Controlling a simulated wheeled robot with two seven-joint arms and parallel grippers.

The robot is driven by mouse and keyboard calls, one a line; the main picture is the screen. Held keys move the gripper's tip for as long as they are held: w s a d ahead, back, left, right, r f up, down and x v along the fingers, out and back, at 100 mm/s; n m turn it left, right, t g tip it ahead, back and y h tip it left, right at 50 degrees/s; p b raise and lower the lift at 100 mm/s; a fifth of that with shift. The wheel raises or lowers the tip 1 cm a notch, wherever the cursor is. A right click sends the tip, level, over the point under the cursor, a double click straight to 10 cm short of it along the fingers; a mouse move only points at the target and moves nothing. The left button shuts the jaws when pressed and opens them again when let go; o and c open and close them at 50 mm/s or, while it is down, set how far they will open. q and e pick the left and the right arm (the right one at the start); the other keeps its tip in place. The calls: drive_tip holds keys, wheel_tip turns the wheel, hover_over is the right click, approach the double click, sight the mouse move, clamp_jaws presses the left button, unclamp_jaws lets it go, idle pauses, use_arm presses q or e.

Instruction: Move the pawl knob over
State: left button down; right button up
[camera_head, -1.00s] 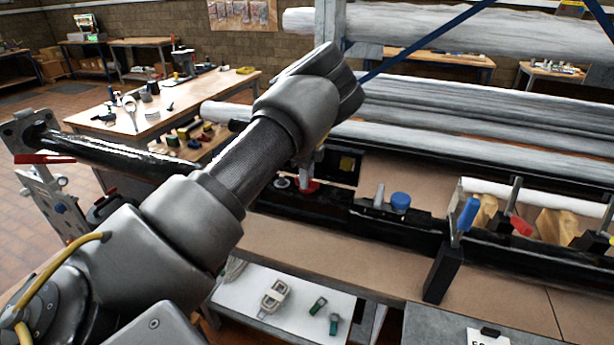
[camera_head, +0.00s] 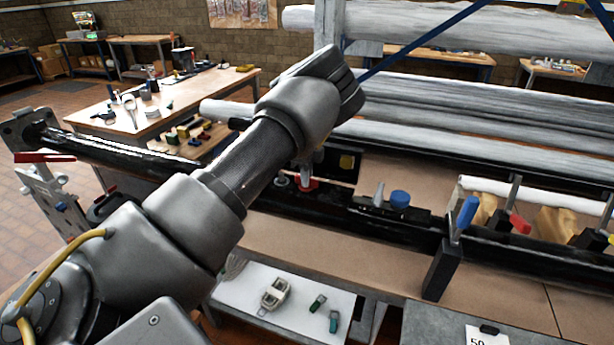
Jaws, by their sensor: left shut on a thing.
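My left arm reaches in from the lower left. My left gripper (camera_head: 318,158) hangs down below the wrist, over the black bar (camera_head: 326,205), and is mostly hidden by my own arm. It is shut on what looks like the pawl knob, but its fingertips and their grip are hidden. A red part (camera_head: 307,184) shows just below it on the bar. A blue round knob (camera_head: 400,198) and a grey metal peg (camera_head: 379,193) stand farther right on the bar, apart from the gripper. My right gripper is not in view.
A blue-handled clamp (camera_head: 467,214) and a red-handled clamp (camera_head: 519,223) stand on the right. Long wrapped rolls (camera_head: 440,110) lie on the rack behind. A white lower shelf (camera_head: 290,285) holds small parts. The brown bench front (camera_head: 340,250) is clear.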

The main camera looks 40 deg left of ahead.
use_arm(q)
drive_tip(key=m+p, duration=0.1)
drive_tip(key=m, duration=0.6)
drive_tip(key=shift+m+p, duration=0.3)
drive_tip(key=shift+m, duration=0.1)
drive_tip(key=m, duration=0.9)
drive_tip(key=shift+m+p, duration=0.3)
drive_tip(key=shift+m, duration=0.3)
drive_tip(key=c, duration=1.4)
unclamp_jaws()
drive_tip(key=shift+c, duration=0.2)
